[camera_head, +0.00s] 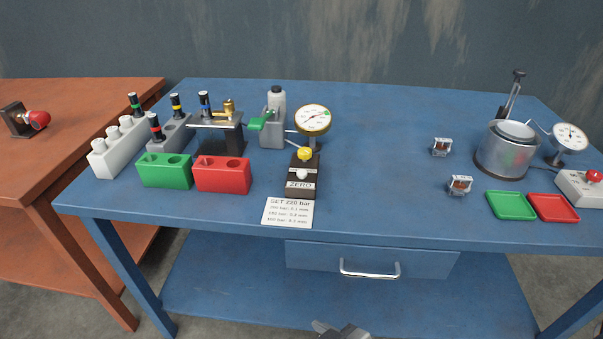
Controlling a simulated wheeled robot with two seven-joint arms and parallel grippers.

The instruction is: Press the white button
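The white button (301,174) is a small round cap on top of a dark box (291,187) with a ZERO label on its front. The box stands near the front of the blue table, left of its middle. A yellow knob (305,154) sits just behind the button. A grey piece of a gripper, apparently my right one (338,329), shows at the bottom edge, in front of and below the table top, well apart from the button. Its fingers are mostly cut off, so its opening cannot be told. My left gripper is not in view.
A dial gauge (313,120) stands behind the box, and a label card (288,212) lies before it. A red block (222,175) and a green block (165,171) are to the left. The table right of the box is clear up to small metal parts (460,185).

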